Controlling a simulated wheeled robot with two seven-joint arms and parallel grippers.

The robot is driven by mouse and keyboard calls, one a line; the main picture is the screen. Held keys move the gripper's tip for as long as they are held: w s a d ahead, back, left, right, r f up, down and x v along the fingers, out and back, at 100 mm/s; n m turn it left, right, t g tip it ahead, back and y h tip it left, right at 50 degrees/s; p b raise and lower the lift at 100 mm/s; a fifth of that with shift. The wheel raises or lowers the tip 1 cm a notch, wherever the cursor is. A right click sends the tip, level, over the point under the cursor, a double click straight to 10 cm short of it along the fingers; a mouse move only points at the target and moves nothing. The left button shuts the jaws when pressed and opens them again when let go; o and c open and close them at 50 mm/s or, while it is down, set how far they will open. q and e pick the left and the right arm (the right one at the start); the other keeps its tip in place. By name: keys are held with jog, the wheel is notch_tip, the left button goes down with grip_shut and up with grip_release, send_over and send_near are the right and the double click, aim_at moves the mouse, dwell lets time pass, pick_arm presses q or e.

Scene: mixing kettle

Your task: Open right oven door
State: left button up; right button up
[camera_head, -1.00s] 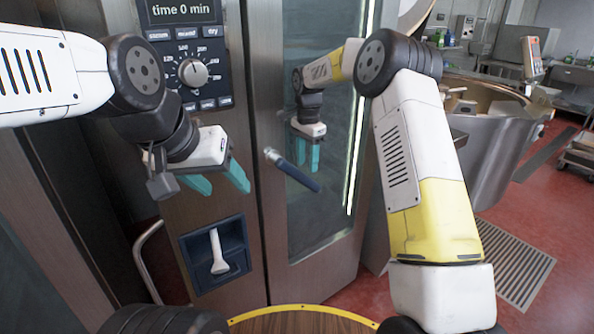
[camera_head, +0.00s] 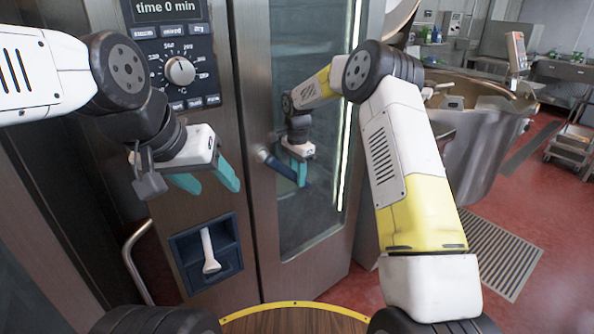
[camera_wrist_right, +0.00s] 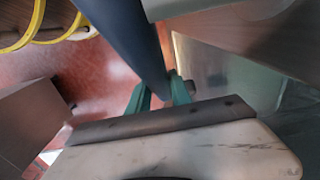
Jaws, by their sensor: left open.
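The oven door (camera_head: 272,258) is a steel frame with a tall glass pane and looks closed. Its dark blue bar handle (camera_head: 279,166) slants down to the right from a metal mount; it also crosses the top of the right wrist view (camera_wrist_right: 128,35). My right gripper (camera_head: 298,178) is at the handle's lower part. In the right wrist view its teal fingers (camera_wrist_right: 162,92) lie on either side of the handle; whether they clamp it is unclear. My left gripper (camera_head: 206,182) is open and empty, left of the handle in front of the control panel side.
The oven's control panel (camera_head: 178,68) with a knob is at the upper left. A blue recess with a white hand shower (camera_head: 208,250) is below. A large steel kettle (camera_head: 478,150) stands right of the oven. A floor grate (camera_head: 500,252) and red floor lie at the right.

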grip_shut()
dwell(1.0)
jog(key=shift+r, duration=0.2)
jog(key=r+t+h, duration=0.1)
jog(key=w+d+r+t+h, duration=0.1)
jog(key=r+h, duration=0.1)
jog(key=shift+w+d+r+t, duration=0.1)
jog(key=shift+d+r+t, duration=0.1)
jog(key=shift+r+t, duration=0.1)
jog(key=shift+w+d+r+t+h, duration=0.2)
jog(key=shift+r+t+h, duration=0.4)
jog(key=shift+r+h, duration=0.35)
jog(key=shift+w+d+r+t+h, duration=0.1)
jog(key=shift+d+r+t+h, duration=0.1)
jog(key=shift+r+t+h, duration=0.6)
jog(key=shift+r, duration=0.25)
